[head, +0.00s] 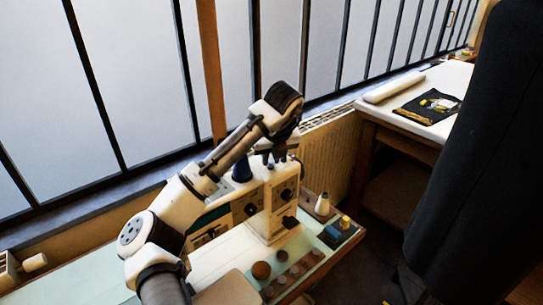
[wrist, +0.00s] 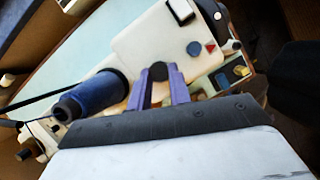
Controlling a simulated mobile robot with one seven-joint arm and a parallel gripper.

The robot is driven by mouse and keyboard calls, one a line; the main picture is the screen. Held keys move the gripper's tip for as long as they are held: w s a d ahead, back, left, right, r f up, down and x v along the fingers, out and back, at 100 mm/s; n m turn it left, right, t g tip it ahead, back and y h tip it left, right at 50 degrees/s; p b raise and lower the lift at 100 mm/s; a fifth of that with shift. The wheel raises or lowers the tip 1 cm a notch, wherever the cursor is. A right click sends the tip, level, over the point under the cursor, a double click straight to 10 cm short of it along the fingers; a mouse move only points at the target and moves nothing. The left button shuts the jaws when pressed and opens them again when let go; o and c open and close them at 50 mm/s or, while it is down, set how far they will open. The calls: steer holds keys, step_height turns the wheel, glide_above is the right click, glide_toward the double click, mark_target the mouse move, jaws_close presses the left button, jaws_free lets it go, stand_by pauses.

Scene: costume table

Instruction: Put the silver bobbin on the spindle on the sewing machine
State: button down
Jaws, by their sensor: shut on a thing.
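The white sewing machine (head: 280,192) stands on the pale green table, and its top also shows in the wrist view (wrist: 156,42). My gripper (head: 271,159) is above the machine's top, fingers pointing down. In the wrist view my gripper (wrist: 160,74) has its two purple fingers closed on a small round piece, the bobbin (wrist: 159,71), which looks dark grey in this light. The bobbin is between the fingertips, over the machine's top. I cannot make out the spindle, nor whether the bobbin touches anything below.
A blue thread cone (head: 242,167) stands on the machine beside my gripper; it is large in the wrist view (wrist: 92,96). Several round discs (head: 281,283) line the table's front edge.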

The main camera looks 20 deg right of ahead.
steer(key=c, duration=1.2)
jaws_free()
steer(key=b+v, duration=0.2)
steer(key=v, duration=1.2)
steer(key=shift+f, duration=0.15)
